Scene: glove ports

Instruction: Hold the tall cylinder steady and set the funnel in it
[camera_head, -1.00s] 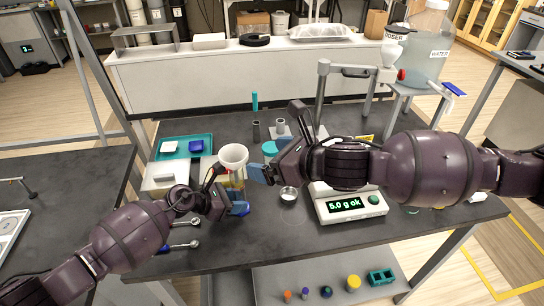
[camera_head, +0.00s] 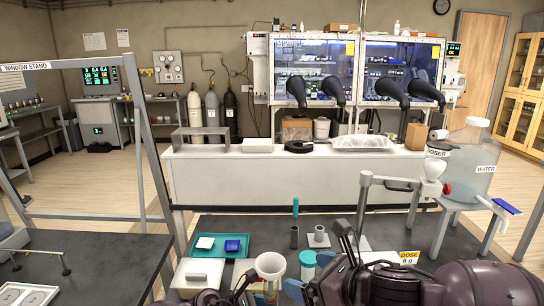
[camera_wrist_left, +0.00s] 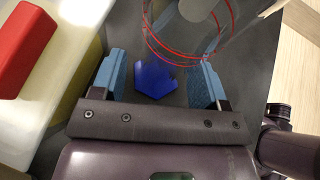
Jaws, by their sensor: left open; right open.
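The white funnel (camera_head: 270,264) shows its wide round mouth at the lower middle of the head view. The tall cylinder is mostly cut off below it there; I cannot tell whether the funnel sits in it. In the left wrist view a clear cylinder (camera_wrist_left: 190,32) with red rings stands just beyond my left gripper (camera_wrist_left: 160,70), which is open. A blue angular piece (camera_wrist_left: 155,80), perhaps the cylinder's foot, shows between its fingers, with no visible contact. My right gripper (camera_head: 309,275) is open, close to the right of the funnel.
A teal-lidded jar (camera_head: 307,262) stands behind the right gripper. A teal tray (camera_head: 216,254) and a pale slab (camera_head: 198,278) lie to the left. The doser stand (camera_head: 363,210) rises at the right. A red block (camera_wrist_left: 22,40) lies left in the wrist view.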

